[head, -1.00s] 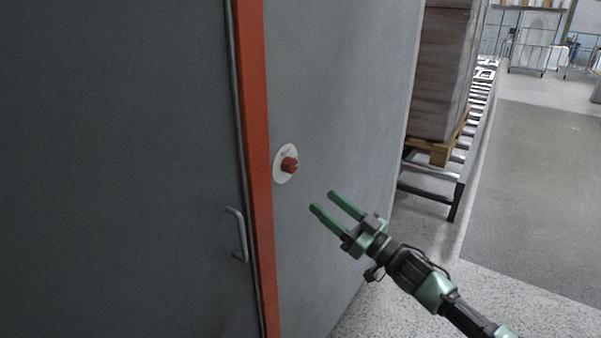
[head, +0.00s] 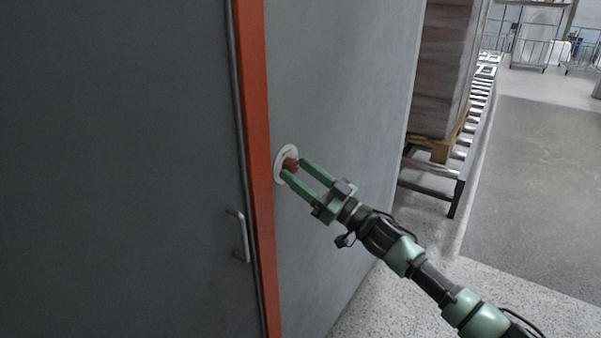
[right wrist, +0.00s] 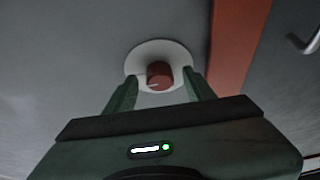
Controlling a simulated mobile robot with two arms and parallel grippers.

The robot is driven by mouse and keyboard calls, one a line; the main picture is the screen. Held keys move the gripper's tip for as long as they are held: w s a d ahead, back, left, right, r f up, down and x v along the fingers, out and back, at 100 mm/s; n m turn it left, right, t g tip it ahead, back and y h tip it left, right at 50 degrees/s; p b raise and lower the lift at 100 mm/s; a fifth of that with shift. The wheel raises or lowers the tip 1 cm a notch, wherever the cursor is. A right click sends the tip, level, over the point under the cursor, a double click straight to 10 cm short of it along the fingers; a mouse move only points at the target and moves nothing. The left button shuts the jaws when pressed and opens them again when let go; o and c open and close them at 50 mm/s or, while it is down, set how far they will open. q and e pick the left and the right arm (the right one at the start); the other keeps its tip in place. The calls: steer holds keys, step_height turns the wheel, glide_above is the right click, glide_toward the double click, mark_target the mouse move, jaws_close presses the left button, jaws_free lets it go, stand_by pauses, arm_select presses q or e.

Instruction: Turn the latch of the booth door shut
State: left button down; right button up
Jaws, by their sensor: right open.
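The latch is a red knob (head: 291,164) on a round white plate (head: 281,163), set in the grey wall just right of the orange door frame. My right gripper (head: 293,167) is open, with its green fingertips at either side of the knob in the head view. In the right wrist view the knob (right wrist: 160,75) shows between the two fingers, with the white plate (right wrist: 145,53) behind it. I cannot tell whether the fingers touch the knob. The grey booth door (head: 120,170) with its handle (head: 239,236) is at the left. My left gripper is not in view.
The orange frame (head: 258,170) stands close left of the latch. A roller conveyor (head: 475,120) carries a wooden pallet (head: 440,148) with a tall wrapped stack (head: 441,70) at the right. The floor right of the conveyor is clear.

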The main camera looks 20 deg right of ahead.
jaws_close()
